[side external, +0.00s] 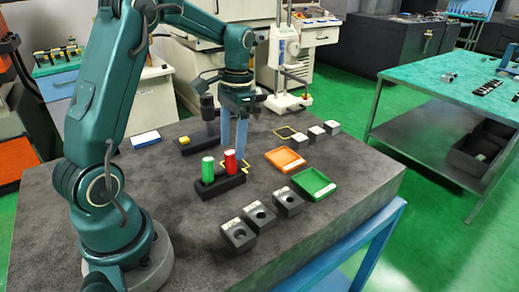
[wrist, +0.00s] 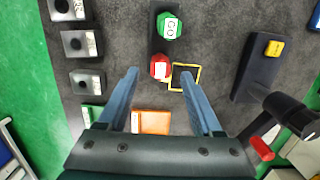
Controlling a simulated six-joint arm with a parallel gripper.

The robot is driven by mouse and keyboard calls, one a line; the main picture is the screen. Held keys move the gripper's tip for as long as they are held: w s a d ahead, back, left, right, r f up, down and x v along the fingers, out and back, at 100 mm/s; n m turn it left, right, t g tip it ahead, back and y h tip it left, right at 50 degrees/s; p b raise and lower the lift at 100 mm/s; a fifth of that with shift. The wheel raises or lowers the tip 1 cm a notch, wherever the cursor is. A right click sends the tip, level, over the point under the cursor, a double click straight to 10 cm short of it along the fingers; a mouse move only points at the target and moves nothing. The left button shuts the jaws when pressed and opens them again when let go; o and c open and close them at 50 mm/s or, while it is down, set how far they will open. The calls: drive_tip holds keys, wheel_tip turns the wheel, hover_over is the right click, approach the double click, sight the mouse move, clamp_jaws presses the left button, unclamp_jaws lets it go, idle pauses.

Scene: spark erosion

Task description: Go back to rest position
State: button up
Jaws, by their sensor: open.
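My gripper (side external: 234,145) is open and points down over the table, with its two blue fingers apart. Nothing is held between the fingers, which also show in the wrist view (wrist: 158,74). A red cylinder (side external: 230,164) and a green cylinder (side external: 208,172) stand upright in a black holder (side external: 221,188). In the wrist view the red cylinder (wrist: 160,66) appears just ahead of the fingertips, near the middle of the gap. I cannot tell whether the fingers touch the red cylinder.
An orange tray (side external: 285,168) and a green tray (side external: 314,196) lie to the right. Several dark blocks (side external: 262,216) with holes line the front; smaller blocks (side external: 316,132) stand behind. A black fixture with a yellow button (side external: 184,140) is behind left. A yellow square outline (wrist: 197,78) is beside the red cylinder.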

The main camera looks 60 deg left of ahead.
drive_tip(key=shift+w+d+r, duration=0.15)
drive_tip(key=shift+d+r, duration=0.05)
drive_tip(key=shift+r, duration=0.15)
drive_tip(key=s+d+r+m+t, duration=0.2)
drive_tip(key=s+d+r+t, duration=0.1)
drive_tip(key=d+r, duration=0.45)
drive_tip(key=s+d+f+n+t, duration=0.1)
drive_tip(key=s+d+t, duration=0.3)
drive_tip(key=s, duration=0.4)
drive_tip(key=shift+s+d+n, duration=0.25)
drive_tip(key=shift+d+n, duration=0.25)
drive_tip(key=shift+d, duration=0.35)
